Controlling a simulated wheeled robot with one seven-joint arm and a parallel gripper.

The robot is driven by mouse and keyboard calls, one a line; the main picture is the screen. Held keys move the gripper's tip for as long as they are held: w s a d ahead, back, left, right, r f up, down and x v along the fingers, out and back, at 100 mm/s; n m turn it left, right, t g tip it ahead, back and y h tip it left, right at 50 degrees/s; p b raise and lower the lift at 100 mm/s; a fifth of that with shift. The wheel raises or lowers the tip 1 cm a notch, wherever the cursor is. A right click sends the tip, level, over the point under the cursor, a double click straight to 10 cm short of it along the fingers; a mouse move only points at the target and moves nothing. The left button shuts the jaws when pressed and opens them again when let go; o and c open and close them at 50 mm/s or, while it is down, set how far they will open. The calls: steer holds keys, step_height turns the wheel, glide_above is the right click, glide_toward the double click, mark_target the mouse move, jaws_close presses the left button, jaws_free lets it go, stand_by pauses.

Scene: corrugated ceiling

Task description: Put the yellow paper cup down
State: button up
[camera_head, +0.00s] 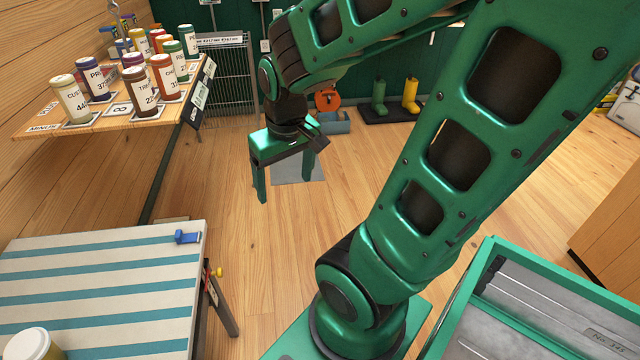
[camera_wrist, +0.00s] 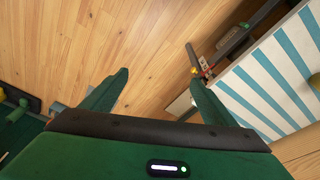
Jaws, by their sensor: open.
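A pale cup-like object (camera_head: 34,345) with a whitish round top stands at the bottom left of the head view, on the striped table (camera_head: 120,237). The lower frame edge cuts it off, and I cannot tell for sure that it is the yellow paper cup. My gripper (camera_head: 285,188) is open and empty, with its fingers pointing down over the wooden floor, right of the table and apart from it. In the wrist view, nothing is between the open fingers (camera_wrist: 157,78). The striped table (camera_wrist: 268,75) shows there at the right.
A small blue clamp-like item (camera_head: 187,237) sits at the table's far right corner. A wooden shelf (camera_head: 100,127) with several labelled jars is at the upper left. A green-rimmed tray (camera_head: 545,262) is at the lower right.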

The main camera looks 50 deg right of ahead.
steer(key=s+d+r+m+g, duration=0.1)
steer(key=s, duration=0.4)
steer(key=s+d+r+m+g+y, duration=0.1)
steer(key=s+r+m, duration=0.1)
steer(key=s, duration=0.3)
steer(key=shift+s+m, duration=0.25)
steer(key=shift+m, duration=0.05)
steer(key=shift+d, duration=0.1)
